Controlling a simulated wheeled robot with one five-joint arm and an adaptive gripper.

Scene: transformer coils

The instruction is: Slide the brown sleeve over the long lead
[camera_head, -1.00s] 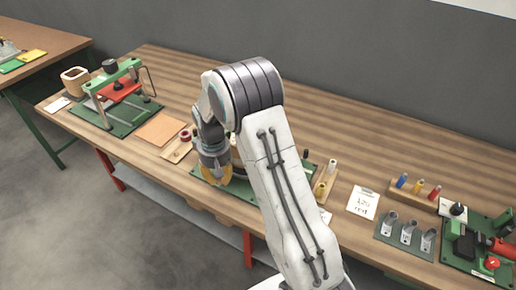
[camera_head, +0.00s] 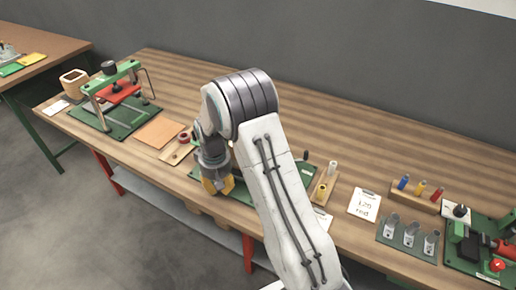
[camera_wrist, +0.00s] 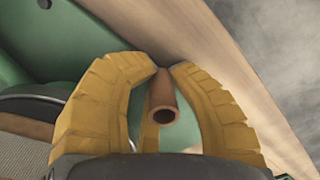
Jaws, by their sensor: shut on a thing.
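The brown sleeve (camera_wrist: 163,95) is a short hollow tube held between the yellow fingers of my gripper (camera_wrist: 163,80) in the wrist view. Its open end faces the camera. In the head view my gripper (camera_head: 217,187) is low over the front of a green base plate (camera_head: 242,192), near the bench's front edge. The sleeve cannot be made out there. In the wrist view a dark rounded part with a brown band (camera_wrist: 25,126) lies left of the fingers, above green surfaces. I cannot make out the long lead; my arm hides much of the plate in the head view.
A wooden block with pegs (camera_head: 324,184) stands right of my arm. A small board with a red ring (camera_head: 184,138), an orange-brown mat (camera_head: 160,129) and a green press (camera_head: 126,112) are to the left. Lugs (camera_head: 406,233) lie at the right. The bench's back is clear.

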